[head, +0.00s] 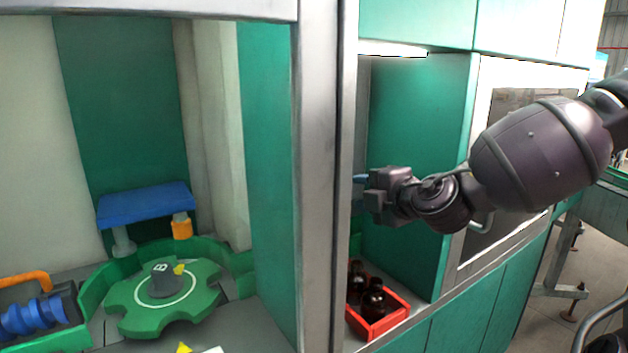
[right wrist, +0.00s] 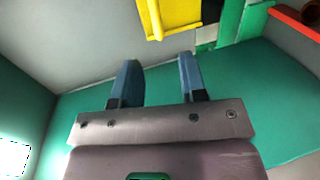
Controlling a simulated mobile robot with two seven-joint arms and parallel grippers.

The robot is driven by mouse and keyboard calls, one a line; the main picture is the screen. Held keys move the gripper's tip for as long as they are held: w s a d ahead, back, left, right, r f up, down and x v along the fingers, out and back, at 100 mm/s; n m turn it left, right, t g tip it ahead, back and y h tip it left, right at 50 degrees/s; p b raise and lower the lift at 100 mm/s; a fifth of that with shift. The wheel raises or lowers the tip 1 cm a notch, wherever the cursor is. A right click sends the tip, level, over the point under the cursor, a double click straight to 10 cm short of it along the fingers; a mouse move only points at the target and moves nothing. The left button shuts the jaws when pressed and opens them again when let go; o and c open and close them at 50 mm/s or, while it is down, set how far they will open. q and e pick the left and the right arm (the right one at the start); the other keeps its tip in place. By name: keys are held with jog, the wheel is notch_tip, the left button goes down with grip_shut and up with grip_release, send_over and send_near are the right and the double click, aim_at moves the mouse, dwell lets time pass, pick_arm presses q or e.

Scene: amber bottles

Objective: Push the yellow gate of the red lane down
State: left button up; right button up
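The yellow gate (right wrist: 172,16) shows at the top of the right wrist view, ahead of my right gripper (right wrist: 157,60). The gripper's two blue fingers stand apart with nothing between them, and a gap shows between them and the gate. In the head view my right gripper (head: 360,179) reaches into the right-hand bay, its fingers partly hidden by the metal post. The red lane (head: 378,327) is below it and holds dark amber bottles (head: 373,298). A red edge (right wrist: 296,24) shows at top right in the wrist view. The gate is not visible in the head view.
A grey metal post (head: 322,180) separates the bays. The left bay has a green star wheel (head: 140,307), a blue block (head: 146,204) and a blue screw (head: 30,317). A green side wall (head: 415,150) stands beside my right gripper.

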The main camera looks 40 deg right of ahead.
jog(key=b+x, duration=0.7)
jog(key=x, duration=0.3)
jog(key=shift+w+d, duration=0.15)
jog(key=shift+w, duration=0.25)
pick_arm(q)
notch_tip(320, 180, down, 7)
jog(key=shift+d, duration=0.2)
pick_arm(e)
jog(key=shift+r, duration=0.1)
pick_arm(q)
jog(key=shift+s+f, duration=0.1)
jog(key=shift+f, duration=0.05)
pick_arm(e)
jog(key=shift+c, duration=0.3)
pick_arm(q)
jog(key=shift+s+f+g, duration=0.15)
jog(key=shift+f+g, duration=0.05)
jog(key=shift+g, duration=0.1)
pick_arm(e)
grip_shut()
